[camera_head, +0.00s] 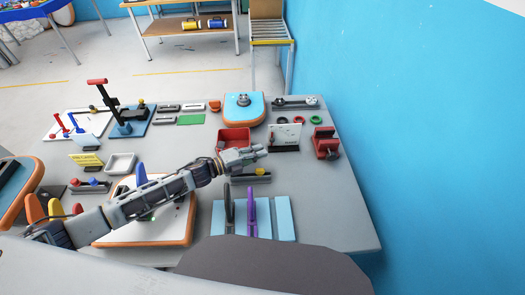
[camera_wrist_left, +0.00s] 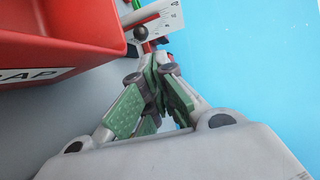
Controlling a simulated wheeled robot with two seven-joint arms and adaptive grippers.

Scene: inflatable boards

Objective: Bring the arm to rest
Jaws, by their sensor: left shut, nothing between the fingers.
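My left arm comes in from the left over the grey table (camera_head: 330,220) and reaches towards its middle. My left gripper (camera_head: 262,151) is shut and empty, just to the right of a red bin (camera_head: 234,136). In the left wrist view the fingers (camera_wrist_left: 158,82) are closed together with nothing between them. The red bin (camera_wrist_left: 50,25) fills the upper left there, with part of a label showing. My right gripper is not in view.
A white card on a stand (camera_head: 285,135) is close beyond the gripper. A red vise-like device (camera_head: 325,143) is at the right edge. Blue panels (camera_head: 285,218) with black and purple upright pieces are in front. A blue wall (camera_head: 420,110) bounds the right.

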